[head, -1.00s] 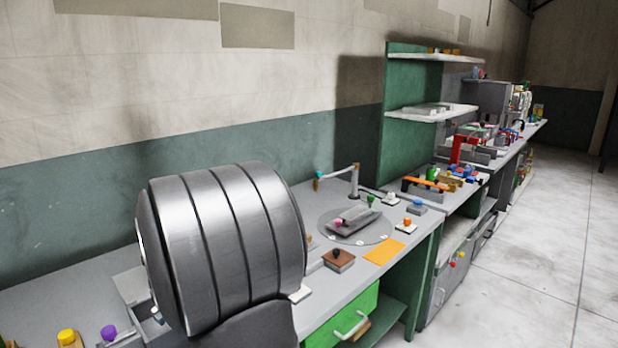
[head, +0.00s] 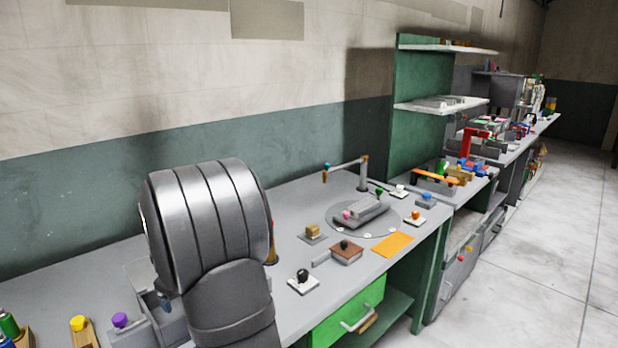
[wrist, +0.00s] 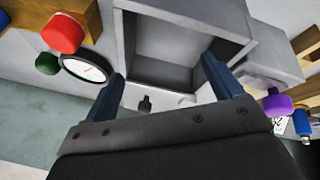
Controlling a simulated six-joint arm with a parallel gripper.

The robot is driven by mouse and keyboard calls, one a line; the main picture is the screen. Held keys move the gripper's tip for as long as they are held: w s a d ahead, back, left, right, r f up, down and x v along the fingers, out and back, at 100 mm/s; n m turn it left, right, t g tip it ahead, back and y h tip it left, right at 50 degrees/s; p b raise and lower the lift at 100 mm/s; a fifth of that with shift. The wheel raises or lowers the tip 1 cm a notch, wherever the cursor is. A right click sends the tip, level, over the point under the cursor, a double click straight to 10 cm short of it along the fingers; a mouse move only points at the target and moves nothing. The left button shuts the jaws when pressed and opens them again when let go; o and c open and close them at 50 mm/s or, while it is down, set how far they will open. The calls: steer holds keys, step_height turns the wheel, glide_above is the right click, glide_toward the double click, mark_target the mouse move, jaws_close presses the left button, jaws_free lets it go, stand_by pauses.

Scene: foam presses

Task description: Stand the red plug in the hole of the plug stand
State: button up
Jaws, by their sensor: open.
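In the wrist view a red knob (wrist: 63,35), which looks like the red plug, is at upper left beside a wooden block (wrist: 82,14). Its lower part and what it rests on are not clear. My gripper (wrist: 163,68) is open and empty over a grey open-topped box (wrist: 180,20), with the red knob outside the jaws to the left. In the head view my gripper is hidden behind my arm, and no red plug can be made out on the near bench. I cannot tell which thing is the plug stand.
Near the red knob are a green knob (wrist: 47,63) and a round white-faced disc (wrist: 85,68). A purple knob (head: 120,320) and a yellow knob (head: 78,323) stand left of the box. A black knob (head: 302,275) stands right of my arm. Bare bench lies behind.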

steer(key=c, duration=0.5)
steer(key=shift+w, duration=0.1)
steer(key=w+d+r+g, duration=0.1)
steer(key=w+d+r, duration=0.2)
steer(key=r, duration=0.2)
steer(key=w+d+r+n+g+h, duration=0.1)
steer(key=w+d+r, duration=0.15)
steer(key=r, duration=0.35)
steer(key=w+d+r+g, duration=0.1)
steer(key=w+d+r, duration=0.1)
steer(key=d+r, duration=0.25)
steer(key=shift+g, duration=0.3)
steer(key=f, duration=0.3)
steer(key=a+f, duration=0.1)
steer(key=f, duration=0.6)
steer(key=shift+w+a+f, duration=0.3)
steer(key=shift+a+f, duration=0.05)
steer(key=shift+f, duration=0.05)
steer(key=shift+s+a+f, duration=0.1)
steer(key=shift+a+f, duration=0.05)
steer(key=shift+f, duration=2.5)
